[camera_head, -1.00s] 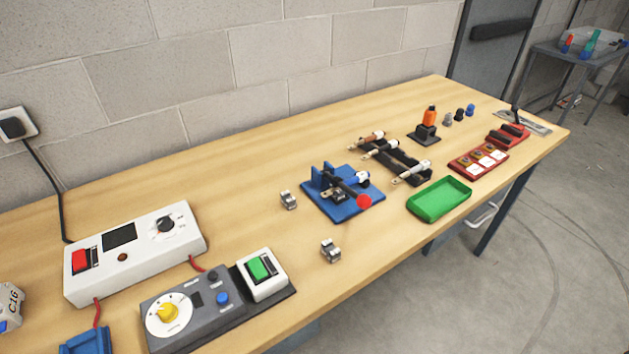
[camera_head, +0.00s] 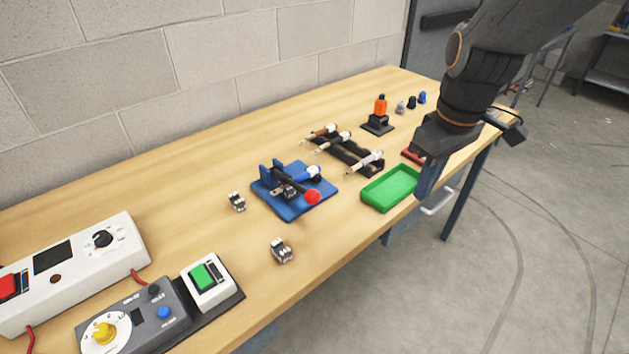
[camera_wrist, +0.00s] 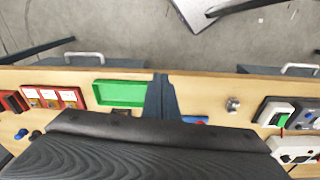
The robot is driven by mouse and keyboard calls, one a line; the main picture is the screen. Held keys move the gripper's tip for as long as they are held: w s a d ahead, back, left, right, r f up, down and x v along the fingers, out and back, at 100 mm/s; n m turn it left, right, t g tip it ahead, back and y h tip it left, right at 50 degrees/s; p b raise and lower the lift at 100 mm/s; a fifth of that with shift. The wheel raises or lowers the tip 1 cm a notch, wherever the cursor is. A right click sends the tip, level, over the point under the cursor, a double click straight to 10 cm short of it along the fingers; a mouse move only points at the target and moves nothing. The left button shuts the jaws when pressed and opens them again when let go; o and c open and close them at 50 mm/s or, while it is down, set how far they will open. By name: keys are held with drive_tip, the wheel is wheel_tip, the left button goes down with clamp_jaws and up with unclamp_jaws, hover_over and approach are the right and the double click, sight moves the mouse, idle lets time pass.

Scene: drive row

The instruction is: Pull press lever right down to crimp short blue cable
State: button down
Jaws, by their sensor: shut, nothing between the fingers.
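The blue press (camera_head: 288,207) stands in the middle of the bench in the head view. Its dark lever (camera_head: 293,182) ends in a red knob (camera_head: 312,197) at the front right. A short cable piece with a white and blue end (camera_head: 312,173) lies at the press behind the lever; how it sits in the jaw is too small to tell. My gripper (camera_head: 427,182) is shut and empty, above the front edge right of the green tray. In the wrist view its fingers (camera_wrist: 161,95) are together, and only a bit of the blue press (camera_wrist: 196,120) shows beside them.
A green tray (camera_head: 368,200) lies right of the press, with a dark rack (camera_head: 352,156) of cables behind it. Two small metal clips (camera_head: 237,202) (camera_head: 282,250) lie left of and in front of the press. A grey control box (camera_head: 140,315) is at front left.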

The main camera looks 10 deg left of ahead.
drive_tip(key=w+a+r+n+b, duration=0.2)
drive_tip(key=w+a+r+n, duration=0.2)
drive_tip(key=a+n, duration=0.5)
drive_tip(key=n+g+y+b, duration=0.2)
drive_tip(key=n, duration=0.8)
approach(314, 191)
drive_tip(key=p+x, duration=0.3)
drive_tip(key=x, duration=0.3)
drive_tip(key=shift+s+a+f+p, duration=0.1)
drive_tip(key=shift+a+f+p, duration=0.1)
drive_tip(key=shift+p, duration=0.1)
drive_tip(key=shift+d, duration=0.1)
